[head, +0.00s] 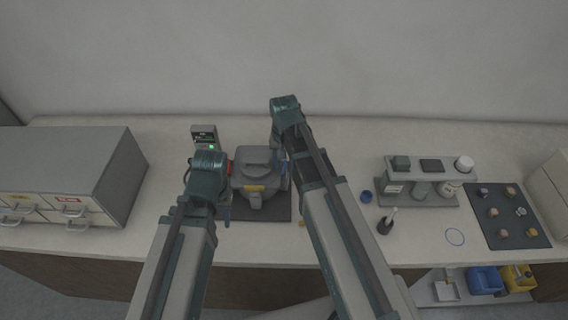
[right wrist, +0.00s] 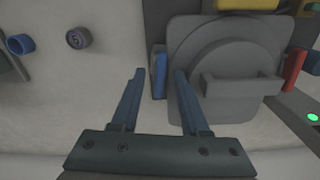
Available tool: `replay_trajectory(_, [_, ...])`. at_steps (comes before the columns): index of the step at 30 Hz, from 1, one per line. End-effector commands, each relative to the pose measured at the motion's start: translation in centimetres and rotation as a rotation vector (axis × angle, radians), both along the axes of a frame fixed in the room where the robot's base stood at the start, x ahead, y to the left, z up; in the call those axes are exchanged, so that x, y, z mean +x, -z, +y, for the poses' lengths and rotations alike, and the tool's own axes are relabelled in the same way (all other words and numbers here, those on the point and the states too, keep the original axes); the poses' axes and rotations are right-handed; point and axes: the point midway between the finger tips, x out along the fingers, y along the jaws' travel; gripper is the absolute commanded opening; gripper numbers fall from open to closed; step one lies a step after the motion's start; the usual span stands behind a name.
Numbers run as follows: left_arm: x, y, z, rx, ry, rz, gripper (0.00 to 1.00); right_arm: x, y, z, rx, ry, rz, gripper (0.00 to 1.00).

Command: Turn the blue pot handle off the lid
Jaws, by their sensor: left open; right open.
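The mounting press (head: 258,182) is a squat grey pot with a round lid, standing on a dark mat. In the right wrist view the lid (right wrist: 190,45) carries a raised grey bar. The blue pot handle (right wrist: 159,73) is a short upright-looking bar beside the lid's edge. My right gripper (right wrist: 159,76) is open, its fingertips on either side of the blue handle; contact is not clear. In the head view my right arm largely hides that side. My left gripper (head: 226,210) is open at the press's front left, its fingers partly hidden by the wrist.
A red handle (right wrist: 295,66) is on the press's opposite side. A control box (head: 205,137) with a green light stands behind left. A drawer cabinet (head: 75,175) is at left. A blue cup (head: 366,197), a grey stand (head: 425,190) and a dark sample mat (head: 507,232) are at right.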

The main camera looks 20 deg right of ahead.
Motion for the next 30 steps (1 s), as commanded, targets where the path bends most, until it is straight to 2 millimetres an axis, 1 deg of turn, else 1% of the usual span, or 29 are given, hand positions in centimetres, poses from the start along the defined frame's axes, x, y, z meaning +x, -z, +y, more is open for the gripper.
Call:
replay_trajectory(5, [0.0, -0.2, 0.0, 0.0, 0.0, 0.0, 0.45, 0.0, -0.2, 0.0, 0.0, 0.0, 0.0, 0.45])
replay_trajectory(11, [0.0, -1.5, 0.0, 0.0, 0.0, 0.0, 0.45, 0.0, -1.5, 0.0, 0.0, 0.0, 0.0, 0.45])
replay_trajectory(17, [0.0, -3.9, 0.0, 0.0, 0.001, 0.0, 0.45, 0.0, -3.9, 0.0, 0.0, 0.0, 0.0, 0.45])
replay_trajectory(30, [0.0, -10.6, 0.0, -0.002, -0.008, 0.0, 0.45, 0.0, -10.6, 0.0, 0.0, 0.0, 0.0, 0.45])
